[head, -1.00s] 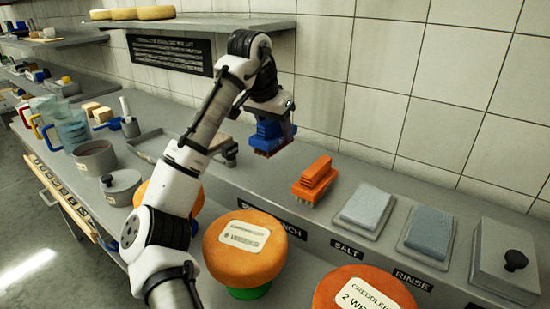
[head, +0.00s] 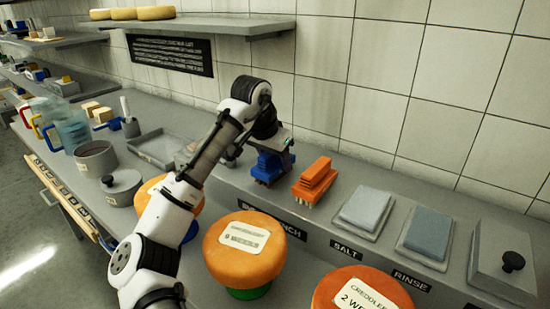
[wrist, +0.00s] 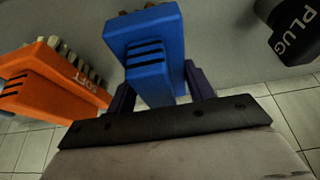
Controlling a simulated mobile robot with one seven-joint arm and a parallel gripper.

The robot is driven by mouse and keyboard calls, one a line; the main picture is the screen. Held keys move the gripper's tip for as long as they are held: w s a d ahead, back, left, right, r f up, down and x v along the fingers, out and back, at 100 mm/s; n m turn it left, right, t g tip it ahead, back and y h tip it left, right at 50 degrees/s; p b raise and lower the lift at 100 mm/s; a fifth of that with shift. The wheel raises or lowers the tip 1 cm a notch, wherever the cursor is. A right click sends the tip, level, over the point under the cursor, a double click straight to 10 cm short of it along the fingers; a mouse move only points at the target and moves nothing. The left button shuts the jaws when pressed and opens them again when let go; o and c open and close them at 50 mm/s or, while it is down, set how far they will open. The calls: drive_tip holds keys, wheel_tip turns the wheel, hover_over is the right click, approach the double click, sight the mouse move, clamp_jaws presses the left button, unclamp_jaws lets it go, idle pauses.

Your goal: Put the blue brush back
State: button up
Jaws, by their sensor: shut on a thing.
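The blue brush (head: 266,168) is between the fingers of my gripper (head: 277,158), low at the raised back ledge (head: 345,213), just left of the orange brush (head: 314,181). In the wrist view the blue brush (wrist: 148,45) sits between the two dark fingers of my gripper (wrist: 160,82), which is shut on it. The orange brush (wrist: 45,85) shows beside it, apart. I cannot tell whether the blue brush's underside touches the ledge.
Grey trays with a pale block (head: 368,207) and a blue-grey block (head: 429,232) lie right. A black piece marked PLUG (wrist: 288,28) shows in the wrist view. The tiled wall is close behind.

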drive_tip(key=o, duration=0.9)
drive_tip(key=shift+o, duration=0.2)
drive_tip(key=b+v, duration=0.1)
drive_tip(key=v, duration=1.1)
drive_tip(key=shift+w+r, duration=0.1)
drive_tip(key=shift+r, duration=0.1)
